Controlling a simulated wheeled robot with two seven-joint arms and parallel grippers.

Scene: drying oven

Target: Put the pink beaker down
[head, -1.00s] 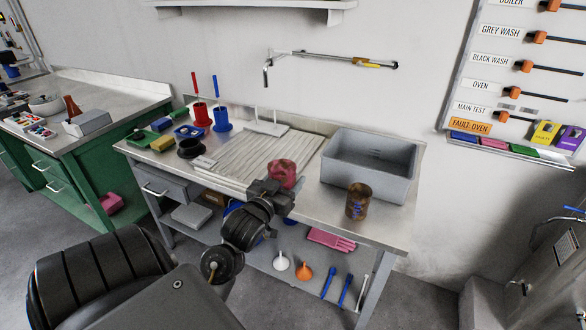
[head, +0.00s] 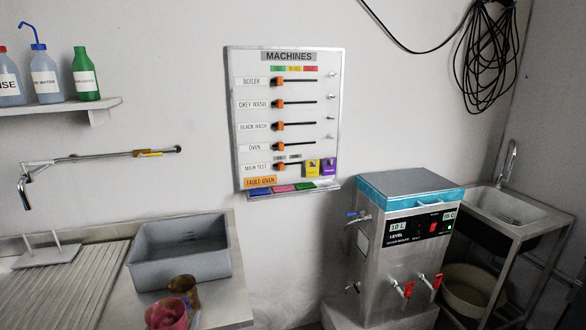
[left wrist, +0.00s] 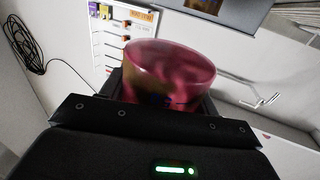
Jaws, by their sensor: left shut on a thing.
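The pink beaker (head: 166,314) shows at the bottom edge of the head view, in front of the grey basin and over the steel bench. In the left wrist view the same translucent pink beaker (left wrist: 172,72) fills the middle, mouth towards the top of the picture. My left gripper (left wrist: 164,101) is shut on it, with dark jaws on both sides of its lower part. The beaker's base is hidden, and I cannot tell whether it touches the bench. My right gripper is not in view.
A brown beaker (head: 185,288) stands on the bench close behind the pink one. The grey basin (head: 182,252) is beyond it, and a ribbed drainboard (head: 62,285) lies to the left. Bare bench top (head: 222,300) shows to the right. A steel boiler (head: 405,250) stands farther right.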

